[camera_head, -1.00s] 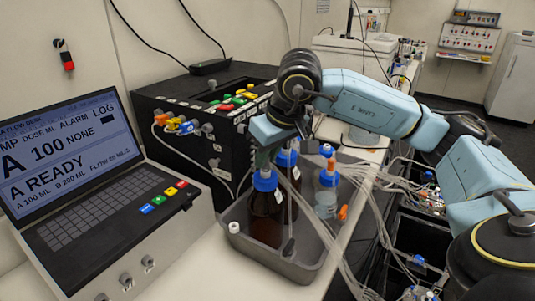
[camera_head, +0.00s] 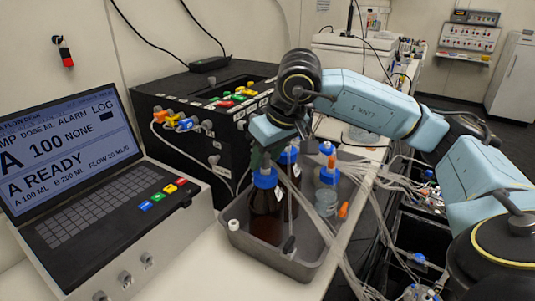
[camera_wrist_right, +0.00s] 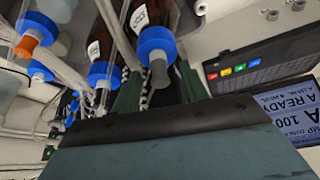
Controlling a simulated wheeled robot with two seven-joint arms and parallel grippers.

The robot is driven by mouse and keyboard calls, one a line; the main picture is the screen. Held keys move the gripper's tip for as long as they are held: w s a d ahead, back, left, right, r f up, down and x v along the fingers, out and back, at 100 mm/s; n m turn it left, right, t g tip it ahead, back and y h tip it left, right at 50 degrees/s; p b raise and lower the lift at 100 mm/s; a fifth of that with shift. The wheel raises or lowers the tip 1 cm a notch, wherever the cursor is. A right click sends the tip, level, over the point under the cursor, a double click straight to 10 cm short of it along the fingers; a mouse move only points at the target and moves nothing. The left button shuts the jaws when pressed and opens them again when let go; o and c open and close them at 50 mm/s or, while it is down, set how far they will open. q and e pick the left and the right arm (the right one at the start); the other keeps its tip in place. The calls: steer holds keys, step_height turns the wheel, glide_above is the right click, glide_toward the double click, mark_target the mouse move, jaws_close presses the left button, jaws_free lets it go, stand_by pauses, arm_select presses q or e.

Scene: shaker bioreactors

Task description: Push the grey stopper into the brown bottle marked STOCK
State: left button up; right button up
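A brown bottle (camera_head: 265,202) with a blue cap (camera_head: 265,178) stands upright at the front of a grey tray. Its blue cap (camera_wrist_right: 155,42) also shows in the right wrist view, with the grey stopper (camera_wrist_right: 158,73) at its centre. My right gripper (camera_wrist_right: 160,80) is just above this cap. Its green fingers stand on either side of the stopper with a gap showing, so it looks open. The head view mostly hides the stopper behind the gripper (camera_head: 268,152). A second brown bottle (camera_head: 287,170) stands behind. The label lettering is too small to read. My left gripper is out of view.
The grey tray (camera_head: 283,262) also holds a clear bottle (camera_head: 326,200) with a blue cap, and tubes cross it. A small white cap (camera_head: 234,225) is at its left rim. A laptop-like console (camera_head: 110,200) stands left, a black pump box (camera_head: 215,125) behind.

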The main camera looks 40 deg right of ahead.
steer(key=p+v, duration=0.1)
steer(key=v, duration=1.2)
steer(key=shift+s+r, duration=0.15)
